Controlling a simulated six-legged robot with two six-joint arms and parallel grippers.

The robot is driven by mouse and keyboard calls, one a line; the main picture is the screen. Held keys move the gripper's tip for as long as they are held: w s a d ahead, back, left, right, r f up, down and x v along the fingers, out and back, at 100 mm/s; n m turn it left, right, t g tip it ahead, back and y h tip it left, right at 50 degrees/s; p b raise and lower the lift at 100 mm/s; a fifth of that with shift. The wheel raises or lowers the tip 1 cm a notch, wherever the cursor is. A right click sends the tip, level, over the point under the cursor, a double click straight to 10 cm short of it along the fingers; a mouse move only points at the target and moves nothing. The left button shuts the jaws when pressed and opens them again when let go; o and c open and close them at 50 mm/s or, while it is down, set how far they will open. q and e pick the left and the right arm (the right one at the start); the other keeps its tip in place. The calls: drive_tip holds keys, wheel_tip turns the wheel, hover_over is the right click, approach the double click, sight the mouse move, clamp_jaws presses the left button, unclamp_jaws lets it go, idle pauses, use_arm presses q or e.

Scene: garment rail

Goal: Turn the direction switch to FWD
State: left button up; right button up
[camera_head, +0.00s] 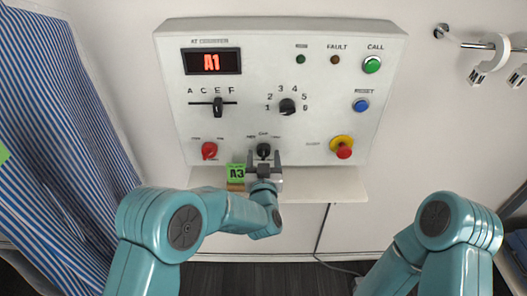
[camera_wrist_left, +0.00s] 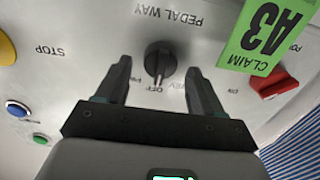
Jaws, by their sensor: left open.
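The direction switch (camera_head: 263,150) is a black rotary knob low in the middle of the white control panel. In the left wrist view the knob (camera_wrist_left: 160,60) appears upside down under the words PEDAL WAY, with OFF and REV readable beside it and another label partly hidden by a finger. Its pale pointer line seems to face OFF. My left gripper (camera_head: 264,162) is just below the knob. In the wrist view its open fingers (camera_wrist_left: 160,80) stand on either side of the knob, with a gap on both sides. My right gripper is out of view; only its arm shows.
A red switch (camera_head: 209,150) is left of the knob, and a red stop button (camera_head: 342,147) on yellow is to its right. A green A3 claim tag (camera_head: 235,173) is close beside my left gripper. A white shelf (camera_head: 315,187) juts out below the panel.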

use_arm(q)
drive_tip(key=shift+w, duration=0.55)
drive_tip(key=c, duration=1)
drive_tip(key=shift+f+m+b, duration=0.2)
drive_tip(key=shift+m+b, duration=0.4)
drive_tip(key=shift+b, duration=0.2)
drive_tip(key=shift+d+m+b, duration=0.1)
drive_tip(key=shift+m+b, duration=0.9)
drive_tip(key=shift+m, duration=0.1)
drive_tip(key=shift+m+b, duration=0.5)
drive_tip(key=shift+m, duration=0.6)
drive_tip(key=shift+r+m+b, duration=0.1)
drive_tip(key=shift+m+b, duration=0.2)
drive_tip(key=shift+m, duration=0.9)
